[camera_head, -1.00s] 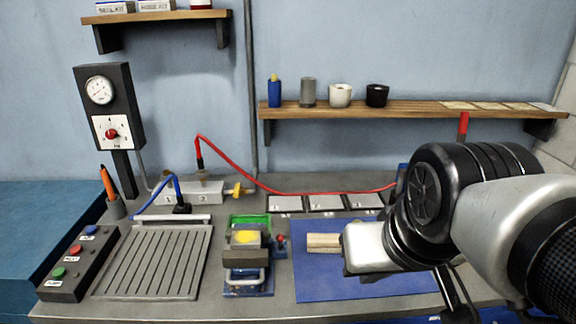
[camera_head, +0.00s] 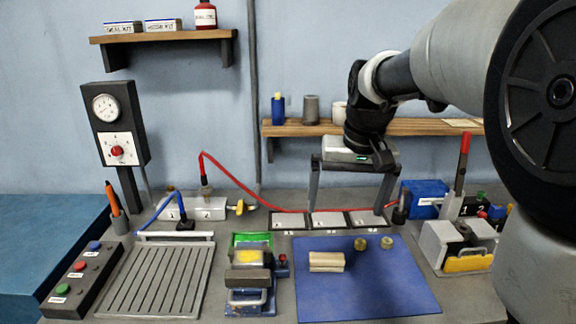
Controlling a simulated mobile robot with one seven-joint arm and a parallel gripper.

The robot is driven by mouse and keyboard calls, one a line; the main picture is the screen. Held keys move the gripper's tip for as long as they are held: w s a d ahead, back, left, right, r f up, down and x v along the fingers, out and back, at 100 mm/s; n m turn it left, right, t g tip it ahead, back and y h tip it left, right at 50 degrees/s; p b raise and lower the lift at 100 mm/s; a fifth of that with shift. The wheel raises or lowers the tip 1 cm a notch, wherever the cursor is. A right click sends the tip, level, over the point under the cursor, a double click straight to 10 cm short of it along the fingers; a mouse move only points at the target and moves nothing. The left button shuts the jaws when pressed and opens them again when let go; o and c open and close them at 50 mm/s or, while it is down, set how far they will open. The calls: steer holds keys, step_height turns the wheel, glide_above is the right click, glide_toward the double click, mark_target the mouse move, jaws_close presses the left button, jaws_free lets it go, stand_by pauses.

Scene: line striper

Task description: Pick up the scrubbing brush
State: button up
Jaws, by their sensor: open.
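A pale wooden block (camera_head: 326,262), which looks like the scrubbing brush, lies on the left part of the blue mat (camera_head: 400,292). Bristles cannot be made out on it. My gripper (camera_head: 347,209) points down with its two dark fingers wide apart. Nothing is between them. It hangs behind the block in the picture, in front of the shelf and over or near the row of small numbered trays (camera_head: 328,220). Its exact height is hard to tell.
Two small brass-coloured pieces (camera_head: 360,244) lie on the mat's back part. A vise-like fixture (camera_head: 249,280) stands left of the mat, a grey box with a yellow front (camera_head: 458,250) right of it. A red hose (camera_head: 238,180) runs behind. The mat's front is clear.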

steer(key=w+f+g, duration=0.1)
steer(key=w+f, duration=0.3)
steer(key=w, duration=0.4)
steer(key=g+p, duration=0.1)
glide_above(327, 256)
step_height(327, 256, down, 8)
steer(key=r, duration=0.1)
steer(key=f, duration=0.8)
steer(key=f+p, duration=0.1)
steer(key=f, duration=0.3)
steer(key=shift+w+a, duration=0.15)
steer(key=shift+a, duration=0.1)
steer(key=shift+s+d+f+p, duration=0.15)
steer(key=shift+f+p, duration=0.15)
steer(key=shift+f, duration=1.25)
steer(key=shift+s+d+f+p, duration=0.1)
steer(key=shift+f+p, duration=0.15)
steer(key=shift+f, duration=1.3)
steer(key=shift+c, duration=0.3)
steer(key=c, duration=1)
